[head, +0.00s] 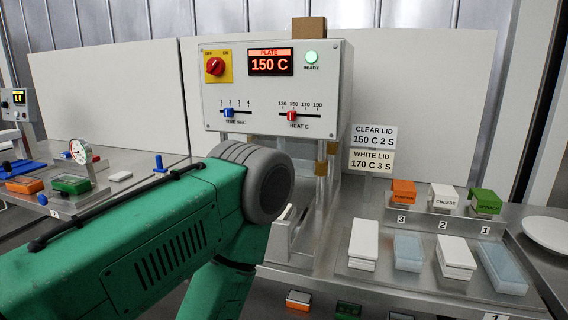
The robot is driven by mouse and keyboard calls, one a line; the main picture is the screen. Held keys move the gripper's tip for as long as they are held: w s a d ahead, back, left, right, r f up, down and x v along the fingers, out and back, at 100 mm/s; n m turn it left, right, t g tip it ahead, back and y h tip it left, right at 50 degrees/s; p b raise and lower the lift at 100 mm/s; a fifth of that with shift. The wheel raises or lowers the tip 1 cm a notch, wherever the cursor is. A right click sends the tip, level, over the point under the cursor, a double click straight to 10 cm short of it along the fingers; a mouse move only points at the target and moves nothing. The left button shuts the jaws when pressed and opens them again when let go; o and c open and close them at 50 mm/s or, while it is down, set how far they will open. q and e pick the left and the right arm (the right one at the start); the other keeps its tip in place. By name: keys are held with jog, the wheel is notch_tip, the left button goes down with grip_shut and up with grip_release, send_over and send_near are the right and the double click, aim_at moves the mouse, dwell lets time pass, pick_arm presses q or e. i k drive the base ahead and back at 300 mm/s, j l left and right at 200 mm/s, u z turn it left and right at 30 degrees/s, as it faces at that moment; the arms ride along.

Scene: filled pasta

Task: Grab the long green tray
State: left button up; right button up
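No thing that is clearly a long green tray shows in the head view. Green items in sight are a small green-sided tray (72,185) on the left bench, a green block (485,202) on the right shelf, and a partly cut-off green item (348,310) at the bottom edge. My green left arm crosses the left and middle foreground, bends at a grey joint, and runs down out of the picture. Its gripper is outside the view. My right arm and gripper do not show.
A heat-plate machine (270,85) reading 150 C stands behind my arm. White and clear lids lie on a right-hand plate (385,275). An orange tray (24,185), a dial gauge (81,152) and a blue knob (160,163) are on the left bench. A white dish (548,234) is far right.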

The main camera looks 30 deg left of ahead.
aim_at(72, 183)
jog(key=u, duration=2.45)
jog(key=i+j+u, duration=0.15)
jog(key=u, duration=0.35)
jog(key=i+u, duration=0.25)
jog(key=u, duration=0.25)
jog(key=i+j, duration=0.1)
jog(key=i, duration=3.85)
jog(key=i+z, duration=0.15)
jog(key=z, duration=0.25)
jog(key=i+z, duration=0.15)
jog(key=z, duration=0.3)
jog(key=i+z, duration=0.1)
jog(key=z, duration=0.3)
jog(key=i+j+z, duration=0.1)
jog(key=z, duration=2.5)
